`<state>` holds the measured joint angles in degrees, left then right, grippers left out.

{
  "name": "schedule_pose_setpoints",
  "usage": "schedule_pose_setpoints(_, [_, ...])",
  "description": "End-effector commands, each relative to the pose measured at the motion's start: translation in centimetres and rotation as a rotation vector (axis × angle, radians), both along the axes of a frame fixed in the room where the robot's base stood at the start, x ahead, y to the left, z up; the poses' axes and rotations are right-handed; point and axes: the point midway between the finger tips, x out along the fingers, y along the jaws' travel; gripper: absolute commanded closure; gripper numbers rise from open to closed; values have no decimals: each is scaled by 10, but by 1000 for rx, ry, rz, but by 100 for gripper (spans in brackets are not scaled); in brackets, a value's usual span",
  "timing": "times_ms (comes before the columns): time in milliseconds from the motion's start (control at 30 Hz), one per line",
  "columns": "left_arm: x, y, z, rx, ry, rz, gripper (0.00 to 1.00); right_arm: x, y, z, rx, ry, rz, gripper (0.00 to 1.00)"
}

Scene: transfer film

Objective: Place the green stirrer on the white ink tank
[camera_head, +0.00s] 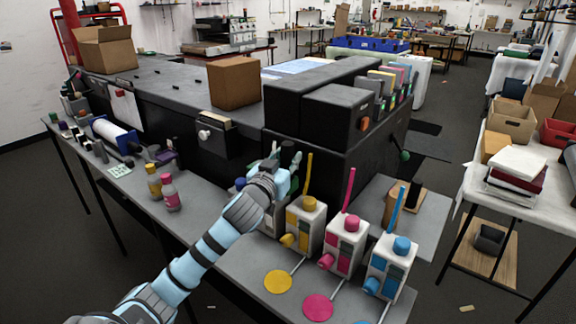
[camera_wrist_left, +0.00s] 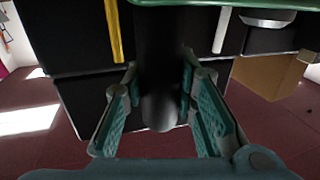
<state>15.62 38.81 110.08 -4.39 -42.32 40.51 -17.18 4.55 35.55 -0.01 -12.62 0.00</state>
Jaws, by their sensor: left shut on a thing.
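My left gripper (camera_head: 285,178) reaches over the white-bodied ink tanks on the grey bench. In the left wrist view its teal fingers (camera_wrist_left: 158,85) are shut on the dark handle of what looks like the green stirrer (camera_wrist_left: 235,4); its green part is cut off by the top edge. In the head view it is mostly hidden by the gripper. The leftmost tank (camera_head: 271,221) is largely hidden behind my wrist, so I cannot tell which ink it holds. To its right stand tanks with a yellow cap (camera_head: 310,203), a pink cap (camera_head: 351,222) and a blue cap (camera_head: 402,244).
Yellow, pink and blue sticks rise from those tanks. Coloured discs, yellow (camera_head: 278,281) and pink (camera_head: 318,306), lie in front. A large black machine (camera_head: 320,145) stands close behind.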

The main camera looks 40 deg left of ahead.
Motion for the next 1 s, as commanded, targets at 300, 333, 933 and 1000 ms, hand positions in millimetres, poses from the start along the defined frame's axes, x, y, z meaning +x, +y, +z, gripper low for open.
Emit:
schedule_pose_setpoints(300, [0, 0, -8, 3, -2, -1, 100, 0, 0, -2, 0, 0, 0, 60])
schedule_pose_setpoints(333, [0, 0, -9, 3, -2, -1, 100, 0, 0, -3, 0, 0, 0, 60])
schedule_pose_setpoints(933, [-16, -4, -8, 6, 2, -1, 54, 0, -1, -3, -1, 0, 0, 60])
schedule_pose_setpoints(1000, [-30, -9, -8, 6, 2, -3, 54, 0, -1, -5, -1, 0, 0, 60])
